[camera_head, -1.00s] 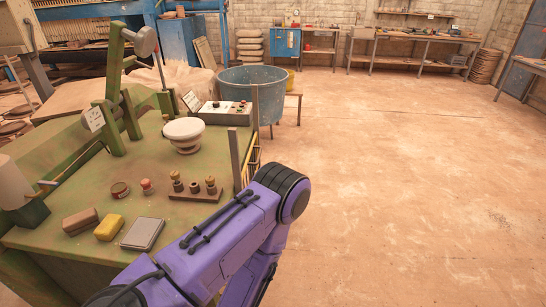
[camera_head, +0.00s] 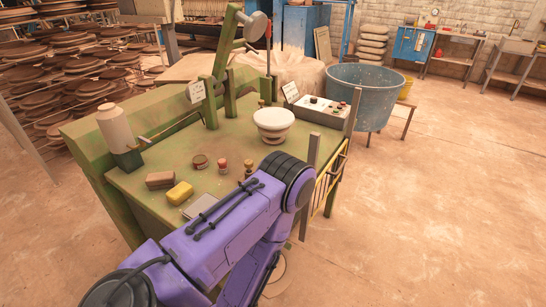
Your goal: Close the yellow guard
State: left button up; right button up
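The yellow guard (camera_head: 329,182) shows as a frame of thin yellow bars at the right side of the green machine table (camera_head: 140,190). It stands near a grey upright post (camera_head: 310,165) at the table's front right corner. My purple arm comes in from the bottom left, and its dark joint is in front of the table edge beside the post. The arm hides part of the table front. Neither gripper is in view. I cannot tell from here how far the guard stands open.
A white bowl form (camera_head: 273,122), a yellow sponge (camera_head: 180,193), a brown block (camera_head: 160,179) and a control box (camera_head: 322,110) are on the table. A blue tub (camera_head: 365,95) stands behind right. Open floor lies to the right.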

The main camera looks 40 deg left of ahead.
aim_at(337, 174)
jog(key=u, duration=2.95)
jog(key=k, duration=1)
jog(key=z, duration=0.9)
jog(key=i, duration=1)
